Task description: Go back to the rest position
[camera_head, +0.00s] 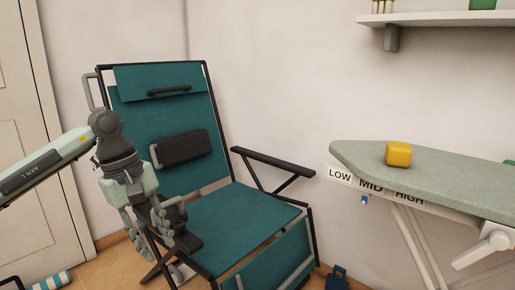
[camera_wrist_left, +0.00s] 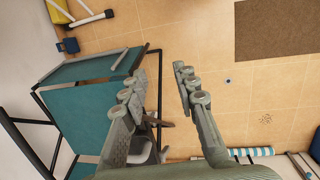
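My left gripper (camera_head: 153,240) reaches in from the left and points down in front of the left side of a teal folding chair (camera_head: 235,212). In the left wrist view its two fingers (camera_wrist_left: 160,85) stand apart with a clear gap between them, open and empty. The tiled floor and part of the chair (camera_wrist_left: 85,110) show beyond the fingers. In the head view the gripper overlaps the chair's near armrest area; whether they touch I cannot tell. My right gripper is in neither view.
A grey-green ironing board (camera_head: 450,178) with a yellow block (camera_head: 398,154) on it stands at right. A white shelf (camera_head: 440,19) hangs above. A striped roll (camera_head: 52,281) lies by the door (camera_head: 30,150). A brown mat (camera_wrist_left: 275,30) lies on open floor (camera_wrist_left: 240,105).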

